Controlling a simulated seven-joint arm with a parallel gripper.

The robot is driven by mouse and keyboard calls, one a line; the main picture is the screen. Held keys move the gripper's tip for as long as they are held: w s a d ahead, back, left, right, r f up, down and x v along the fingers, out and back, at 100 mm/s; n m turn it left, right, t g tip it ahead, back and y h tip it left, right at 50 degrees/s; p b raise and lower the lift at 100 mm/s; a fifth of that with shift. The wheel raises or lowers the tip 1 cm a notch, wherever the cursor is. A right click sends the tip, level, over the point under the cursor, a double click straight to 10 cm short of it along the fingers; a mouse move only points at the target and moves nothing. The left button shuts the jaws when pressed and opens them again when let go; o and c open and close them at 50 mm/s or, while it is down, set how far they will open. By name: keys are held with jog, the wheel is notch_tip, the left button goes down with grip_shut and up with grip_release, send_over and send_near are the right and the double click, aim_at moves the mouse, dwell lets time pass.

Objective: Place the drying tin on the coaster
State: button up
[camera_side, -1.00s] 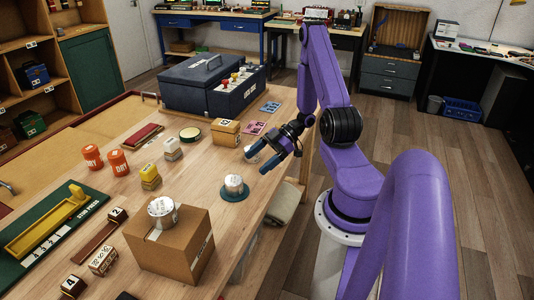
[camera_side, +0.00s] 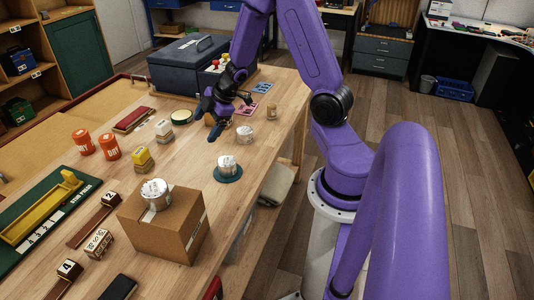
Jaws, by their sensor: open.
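Two orange tins stand upright at the left of the bench, a nearer one (camera_side: 109,147) and a farther one (camera_side: 83,142). Their white lettering seems to read DRY, but I cannot tell it surely on both. A teal round coaster (camera_side: 231,179) lies near the bench's right side, with a whitish tin (camera_side: 227,163) standing on it. Another whitish tin (camera_side: 245,135) stands behind it, and a third (camera_side: 155,193) stands on a cardboard box. My gripper (camera_side: 222,124) is open and empty above the bench, left of the second whitish tin, and partly hides what is behind it.
The cardboard box (camera_side: 155,231) stands at the front. Yellow-topped blocks (camera_side: 142,158), a round green-rimmed dish (camera_side: 181,117), a small tan object (camera_side: 272,113) and a dark blue case (camera_side: 185,70) are also on the bench.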

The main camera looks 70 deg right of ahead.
jog(key=s+a+r+g+h, duration=0.1)
jog(key=s+a+r, duration=0.25)
jog(key=a, duration=0.35)
jog(key=s+a+r+h, duration=0.1)
jog(key=s+a+r, duration=0.25)
jog(key=a, duration=0.35)
jog(key=s+a+r+g, duration=0.2)
jog(key=s, duration=0.7)
jog(key=s+a+r+g, duration=0.1)
jog(key=s+a+g, duration=0.1)
jog(key=s, duration=0.8)
jog(key=shift+s+a+r+n+g+y, duration=0.3)
jog(key=shift+a+r+g, duration=0.1)
jog(key=shift+a, duration=0.2)
